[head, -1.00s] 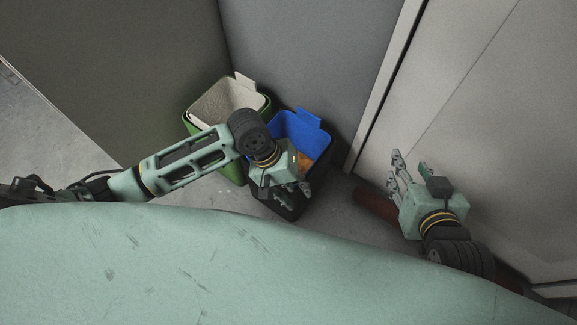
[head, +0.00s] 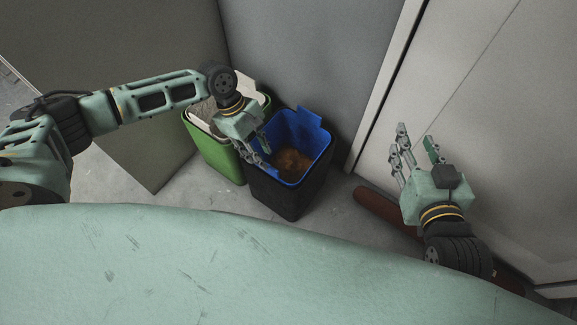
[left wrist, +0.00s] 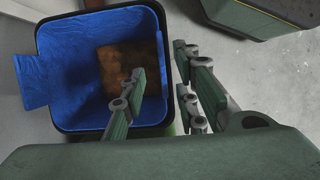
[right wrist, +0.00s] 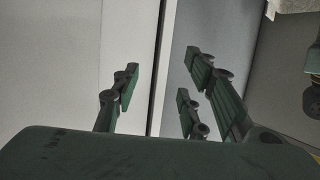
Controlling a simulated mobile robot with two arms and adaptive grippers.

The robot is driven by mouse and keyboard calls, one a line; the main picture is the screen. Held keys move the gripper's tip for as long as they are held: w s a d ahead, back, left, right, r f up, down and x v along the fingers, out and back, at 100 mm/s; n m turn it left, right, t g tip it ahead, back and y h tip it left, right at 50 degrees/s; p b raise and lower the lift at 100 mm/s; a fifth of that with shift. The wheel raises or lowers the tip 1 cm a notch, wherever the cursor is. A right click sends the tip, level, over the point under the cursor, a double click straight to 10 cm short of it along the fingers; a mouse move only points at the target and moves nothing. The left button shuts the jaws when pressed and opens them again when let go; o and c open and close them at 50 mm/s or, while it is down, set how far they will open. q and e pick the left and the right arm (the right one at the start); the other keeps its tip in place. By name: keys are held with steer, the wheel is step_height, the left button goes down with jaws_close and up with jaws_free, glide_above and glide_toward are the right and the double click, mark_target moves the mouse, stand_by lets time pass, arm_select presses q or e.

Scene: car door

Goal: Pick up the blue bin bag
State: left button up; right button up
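The blue bin bag (head: 301,128) lines a black bin (head: 285,197), with a flap standing up at its back edge and brown contents inside. My left gripper (head: 261,152) is open above the bin's left edge. In the left wrist view the bag (left wrist: 72,75) lies open below, and the fingers (left wrist: 161,76) are spread, one seen over the bag's inside and two beyond the rim. Whether they touch the rim I cannot tell. My right gripper (head: 414,146) is open and empty by the pale wall, right of the bin; its spread fingers (right wrist: 158,76) show in the right wrist view.
A green bin (head: 216,155) with a whitish liner stands close on the left of the black bin. Grey panels (head: 305,55) rise behind both. A dark red bar (head: 385,210) lies on the floor at right. Floor in front of the bins is clear.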

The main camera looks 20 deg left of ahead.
arm_select(q)
steer(key=b+x, duration=0.1)
steer(key=x, duration=0.1)
steer(key=shift+s+d+f+b, duration=0.1)
steer(key=shift+f+b, duration=0.2)
steer(key=shift+f, duration=0.05)
steer(key=shift+b+x, duration=0.55)
steer(key=shift+x, duration=0.55)
steer(key=shift+s+f, duration=0.1)
arm_select(e)
step_height(320, 180, up, 13)
steer(key=a+t+y, duration=0.2)
steer(key=t, duration=0.5)
steer(key=shift+w+y, duration=0.3)
steer(key=shift+y, duration=0.1)
arm_select(q)
steer(key=shift+c, duration=0.4)
arm_select(e)
steer(key=shift+r, duration=0.1)
arm_select(q)
jaws_close()
arm_select(e)
steer(key=shift+t, duration=0.3)
